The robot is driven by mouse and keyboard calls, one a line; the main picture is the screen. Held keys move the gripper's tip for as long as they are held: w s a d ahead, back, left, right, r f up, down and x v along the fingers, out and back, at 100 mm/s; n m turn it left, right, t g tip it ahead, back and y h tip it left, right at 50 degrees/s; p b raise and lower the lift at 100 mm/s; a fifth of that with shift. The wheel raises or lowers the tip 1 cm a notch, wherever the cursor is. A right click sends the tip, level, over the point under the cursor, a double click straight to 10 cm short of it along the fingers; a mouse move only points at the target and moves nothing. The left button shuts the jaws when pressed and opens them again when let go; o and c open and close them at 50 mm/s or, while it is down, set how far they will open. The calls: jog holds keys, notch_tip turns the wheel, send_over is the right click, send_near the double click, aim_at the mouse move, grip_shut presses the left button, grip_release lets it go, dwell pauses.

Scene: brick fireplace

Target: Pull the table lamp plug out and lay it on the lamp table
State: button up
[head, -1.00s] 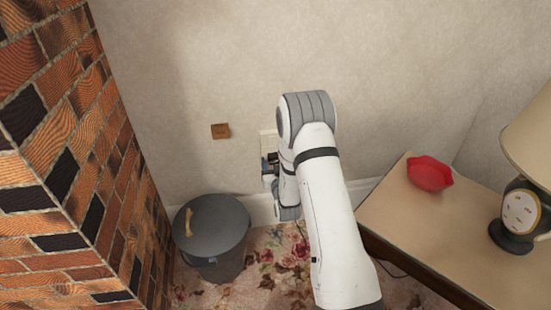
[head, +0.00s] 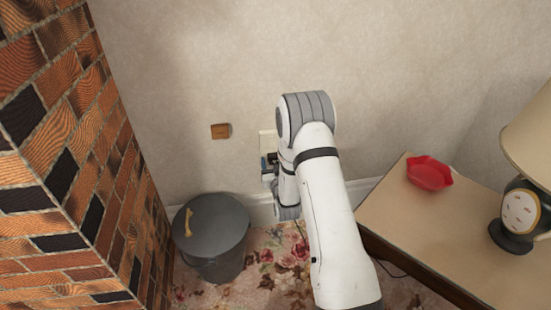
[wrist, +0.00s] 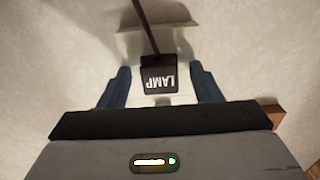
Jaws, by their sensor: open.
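The lamp plug (wrist: 160,78) is a black block marked "LAMP", upside down in the wrist view, with its dark cord running up the picture. It sits at a pale outlet plate, which shows in the head view (head: 267,142) on the wall, partly hidden by my arm. My gripper (wrist: 160,86) is open, with one blue finger on each side of the plug and visible gaps to both. The lamp table (head: 400,205) stands at the right in the head view. The table lamp (head: 519,212) with a cream shade stands on it.
A red dish (head: 430,173) lies on the table's far left corner. A grey lidded bin (head: 211,235) stands left of my arm, beside the brick fireplace (head: 70,130). A small brown block (head: 220,131) is on the wall. The table's front left is bare.

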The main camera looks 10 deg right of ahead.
grip_shut()
jog(key=shift+s, duration=3)
